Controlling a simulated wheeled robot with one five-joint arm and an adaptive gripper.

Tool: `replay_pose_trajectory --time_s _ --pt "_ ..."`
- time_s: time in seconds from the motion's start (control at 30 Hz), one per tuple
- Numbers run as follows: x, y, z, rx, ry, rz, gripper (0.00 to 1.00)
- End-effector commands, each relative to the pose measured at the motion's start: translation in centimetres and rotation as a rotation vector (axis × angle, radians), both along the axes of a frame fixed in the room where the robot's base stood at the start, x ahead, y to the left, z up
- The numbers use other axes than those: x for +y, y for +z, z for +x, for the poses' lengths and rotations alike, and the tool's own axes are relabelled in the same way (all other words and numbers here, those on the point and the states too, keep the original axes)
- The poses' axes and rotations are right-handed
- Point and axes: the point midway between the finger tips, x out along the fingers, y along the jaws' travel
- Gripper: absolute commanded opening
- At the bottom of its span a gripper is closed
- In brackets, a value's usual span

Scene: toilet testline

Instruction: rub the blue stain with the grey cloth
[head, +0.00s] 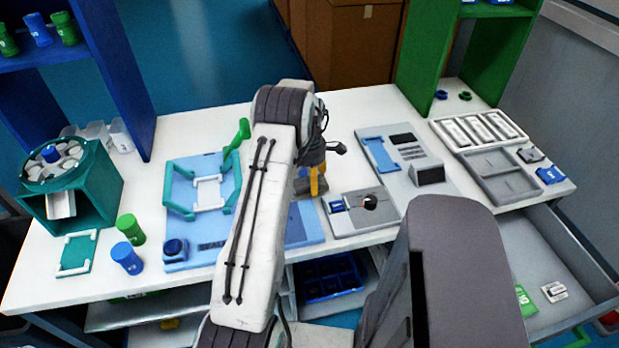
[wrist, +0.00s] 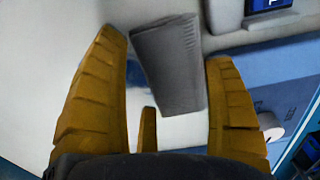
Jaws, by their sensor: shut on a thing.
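The grey cloth (wrist: 168,62) is a folded, ribbed dark grey piece between the two yellow fingers of my gripper (wrist: 164,50) in the wrist view. My gripper is shut on it. In the head view a yellow finger of my gripper (head: 317,180) shows just right of my arm, above the middle of the table; the cloth cannot be made out there. I cannot pick out the blue stain for certain. A darker blue patch (head: 303,222) shows on the light blue board beside my arm, partly hidden by it.
The light blue board (head: 183,205) carries a green and white frame (head: 208,194) and a blue knob (head: 174,248). A grey panel (head: 372,220) with a dark round knob lies right of my gripper. Green (head: 130,228) and blue (head: 126,257) cylinders stand at left. An open drawer (head: 560,270) is at right.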

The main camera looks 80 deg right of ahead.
Motion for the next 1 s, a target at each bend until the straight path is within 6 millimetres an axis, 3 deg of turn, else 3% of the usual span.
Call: replay_pose_trajectory --time_s 1.0 --pt "0.0 -1.1 0.0 0.000 0.000 0.000 0.53"
